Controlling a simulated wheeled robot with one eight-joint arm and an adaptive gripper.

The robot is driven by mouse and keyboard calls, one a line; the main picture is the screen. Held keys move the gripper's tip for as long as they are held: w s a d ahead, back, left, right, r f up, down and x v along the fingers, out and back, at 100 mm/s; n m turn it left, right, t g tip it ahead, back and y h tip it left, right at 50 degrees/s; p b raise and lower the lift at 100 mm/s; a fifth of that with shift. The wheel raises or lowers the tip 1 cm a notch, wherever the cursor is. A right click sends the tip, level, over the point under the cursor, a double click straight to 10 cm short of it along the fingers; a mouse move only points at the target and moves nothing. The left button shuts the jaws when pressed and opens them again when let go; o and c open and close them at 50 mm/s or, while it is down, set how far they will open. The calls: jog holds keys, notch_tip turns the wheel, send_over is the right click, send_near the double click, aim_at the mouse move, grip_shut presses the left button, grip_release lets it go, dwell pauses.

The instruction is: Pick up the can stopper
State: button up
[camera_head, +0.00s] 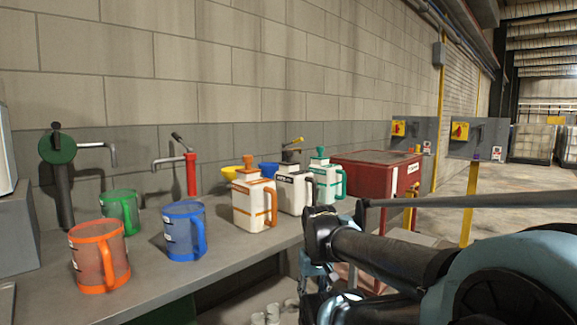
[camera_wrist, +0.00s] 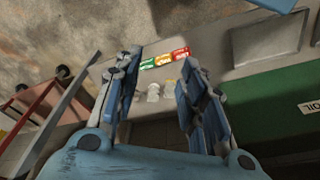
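Three white cans stand in a row on the bench: one with an orange stopper (camera_head: 248,161), one with a black stopper (camera_head: 289,156) and one with a green stopper (camera_head: 320,151). I cannot tell which stopper the task means. My gripper (camera_head: 312,272) hangs down beside the bench's front edge, right of and below the cans, partly hidden by my arm. In the wrist view my gripper (camera_wrist: 163,62) has its fingers spread, with nothing held between them. Small pale objects (camera_wrist: 153,92) show beyond the fingers, too blurred to name.
Orange (camera_head: 99,256), blue (camera_head: 184,231) and green (camera_head: 121,210) jugs stand on the bench (camera_head: 235,265). A red cabinet (camera_head: 372,178) stands beyond the cans. Green, orange and red packs (camera_wrist: 163,60) lie in the wrist view. Open floor (camera_head: 500,190) lies to the right.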

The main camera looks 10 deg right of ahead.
jog(key=o, duration=0.8)
jog(key=r, duration=0.3)
jog(key=shift+w, duration=0.2)
notch_tip(320, 180, up, 44)
jog(key=n+t+y, duration=0.1)
jog(key=n+y, duration=0.2)
jog(key=n, duration=0.4)
send_over(289, 161)
jog(key=s+d, duration=0.3)
jog(key=d, duration=0.2)
jog(key=x, duration=1.2)
jog(key=shift+x, duration=2.7)
